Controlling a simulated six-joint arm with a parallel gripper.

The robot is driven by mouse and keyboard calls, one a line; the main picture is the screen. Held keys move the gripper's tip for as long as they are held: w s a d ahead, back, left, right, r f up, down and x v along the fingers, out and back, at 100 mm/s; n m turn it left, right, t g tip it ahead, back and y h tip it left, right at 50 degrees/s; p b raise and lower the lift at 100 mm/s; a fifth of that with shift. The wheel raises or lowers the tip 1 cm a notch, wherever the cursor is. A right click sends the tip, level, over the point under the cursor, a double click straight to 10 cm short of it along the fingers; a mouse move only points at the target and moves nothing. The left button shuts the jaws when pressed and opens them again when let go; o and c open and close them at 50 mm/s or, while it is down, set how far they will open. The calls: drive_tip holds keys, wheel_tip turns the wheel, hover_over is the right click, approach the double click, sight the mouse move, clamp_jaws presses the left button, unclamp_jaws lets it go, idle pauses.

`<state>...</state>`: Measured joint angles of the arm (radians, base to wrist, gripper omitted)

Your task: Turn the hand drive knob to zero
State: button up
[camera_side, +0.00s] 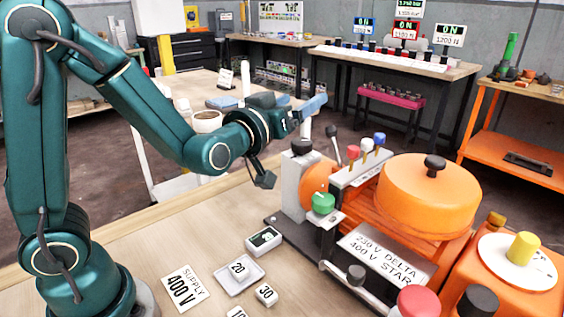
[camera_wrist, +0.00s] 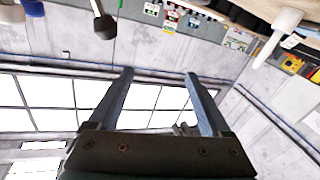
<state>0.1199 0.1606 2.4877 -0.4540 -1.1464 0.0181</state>
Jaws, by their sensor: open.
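My gripper (camera_side: 303,108) is raised above and left of the orange machine in the side view. In the wrist view my gripper (camera_wrist: 159,74) has two blue-grey fingers spread apart with nothing between them. The machine carries a black knob (camera_side: 302,146) on a grey housing, beside an orange disc (camera_side: 319,172). A green knob (camera_side: 323,203) stands in front of the disc. Another black knob (camera_side: 434,164) tops the large orange drum (camera_side: 430,195). No readable label shows which one is the hand drive knob. My gripper appears apart from all of them.
Red, white and blue levers (camera_side: 366,147) stand upright behind the disc. The wrist view mostly shows wall and windows (camera_wrist: 160,105).

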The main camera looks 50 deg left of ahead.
drive_tip(key=s+d+r+m+g+h, duration=0.1)
drive_tip(key=s+d+m+g+h, duration=0.2)
drive_tip(key=s+d+h, duration=0.3)
drive_tip(key=s+a+f+m+g, duration=0.1)
drive_tip(key=s+f+g, duration=0.35)
drive_tip(key=s, duration=0.25)
drive_tip(key=s+f+m+g, duration=0.25)
drive_tip(key=s+f, duration=0.25)
drive_tip(key=s, duration=0.3)
wheel_tip(320, 180, up, 8)
drive_tip(key=n+t+y, duration=0.6)
drive_tip(key=t, duration=0.4)
hover_over(297, 147)
drive_tip(key=shift+m+g+y, duration=0.3)
drive_tip(key=shift+m+y, duration=0.15)
drive_tip(key=shift+y, duration=0.05)
wheel_tip(297, 147, down, 8)
drive_tip(key=shift+w+f, duration=0.1)
drive_tip(key=shift+f, duration=0.1)
drive_tip(key=shift+x, duration=2.45)
